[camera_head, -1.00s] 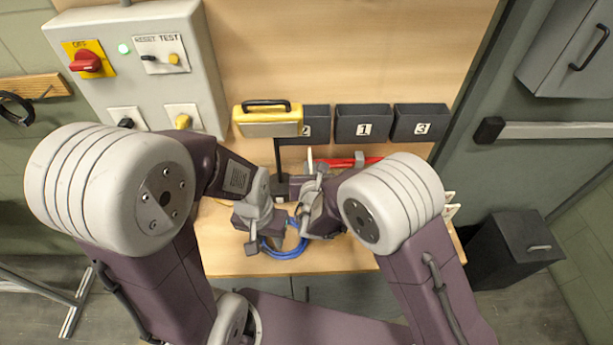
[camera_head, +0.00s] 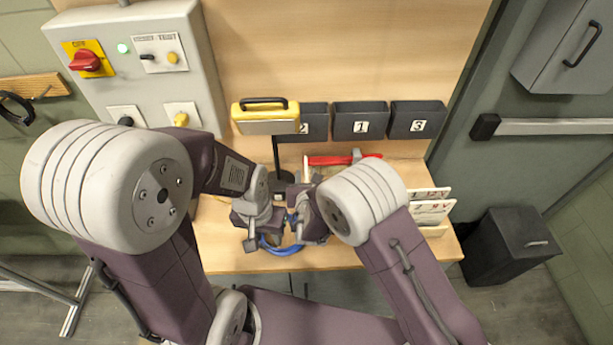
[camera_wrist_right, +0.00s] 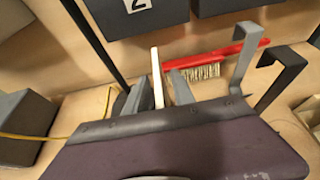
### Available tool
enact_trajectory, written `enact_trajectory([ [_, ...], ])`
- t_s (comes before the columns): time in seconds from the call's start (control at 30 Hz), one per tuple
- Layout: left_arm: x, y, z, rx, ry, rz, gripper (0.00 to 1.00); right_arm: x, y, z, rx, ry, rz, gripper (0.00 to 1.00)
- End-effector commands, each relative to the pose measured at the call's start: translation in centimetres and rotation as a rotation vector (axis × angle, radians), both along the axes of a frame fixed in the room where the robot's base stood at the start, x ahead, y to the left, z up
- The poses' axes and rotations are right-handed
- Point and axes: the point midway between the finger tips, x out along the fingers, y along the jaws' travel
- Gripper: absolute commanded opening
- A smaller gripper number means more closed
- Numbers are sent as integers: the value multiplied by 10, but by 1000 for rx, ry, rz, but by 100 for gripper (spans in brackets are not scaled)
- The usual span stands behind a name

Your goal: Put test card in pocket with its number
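A pale test card (camera_wrist_right: 157,78) stands edge-on between the fingers of my right gripper (camera_wrist_right: 158,95), which looks shut on it. In the head view the card is a thin pale strip (camera_head: 307,168) above my right gripper (camera_head: 306,188); its number is not visible. Three dark wall pockets stand behind: pocket 2 (camera_head: 314,111), pocket 1 (camera_head: 346,124) and pocket 3 (camera_head: 402,122). The card is in front of and below pocket 2. My left gripper (camera_head: 252,238) is low over the bench at left; its fingers are unclear. More cards (camera_head: 432,211) stand in a rack at right.
A yellow case (camera_head: 265,127) with a black handle partly covers pocket 2. A red brush (camera_head: 330,160) lies below pocket 1. A dark post (camera_head: 277,158) stands left of the card. A blue cable (camera_head: 282,248) lies by the grippers. A switch box (camera_head: 205,80) is at left.

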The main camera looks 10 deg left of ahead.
Motion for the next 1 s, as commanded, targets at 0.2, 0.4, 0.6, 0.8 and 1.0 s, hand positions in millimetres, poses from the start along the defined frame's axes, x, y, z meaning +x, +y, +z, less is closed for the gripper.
enact_trajectory([
  [0.2,0,0,0,0,0,0,36,0,0,0,0,0,0,30],
  [0.4,0,0,8,0,0,0,36,-10,-2,9,-3,2,3,30],
  [0.6,0,0,16,0,0,0,36,-51,-13,28,-1,1,4,30],
  [0.8,0,0,21,0,0,0,36,-87,-24,43,-1,0,4,30],
  [1.0,0,0,24,0,0,0,36,-105,-30,50,0,0,2,30],
])
